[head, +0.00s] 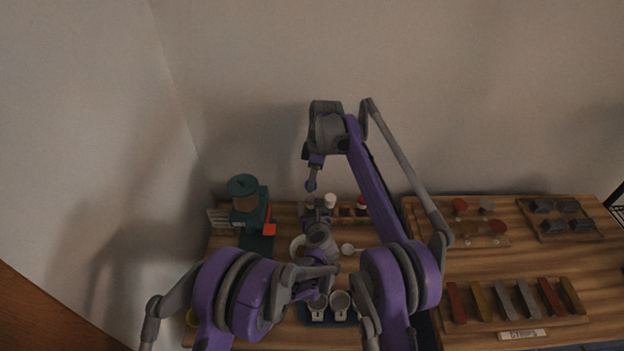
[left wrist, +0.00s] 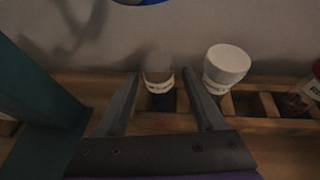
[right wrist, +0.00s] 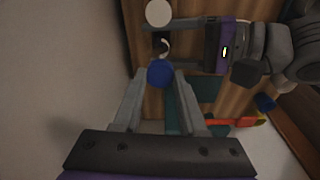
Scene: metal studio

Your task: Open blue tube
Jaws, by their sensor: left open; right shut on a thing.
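The blue lid (right wrist: 160,73) is between the fingertips of my right gripper (right wrist: 161,78), which is shut on it. The lid's edge also shows at the top of the left wrist view (left wrist: 142,2). The tube (left wrist: 159,90) stands upright in the wooden rack (left wrist: 120,119), its top uncovered and the lid apart above it. It has a pale label band and a dark lower part. My left gripper (left wrist: 160,84) is open, one finger on each side of the tube. In the head view my right gripper (head: 311,182) points down above the rack.
A white-capped tube (left wrist: 227,66) stands close to the right of my left gripper. A red-capped tube (head: 361,204) is further right. A teal machine (head: 246,205) stands to the left. Cups (head: 340,301) are in front. The wall is close behind the rack.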

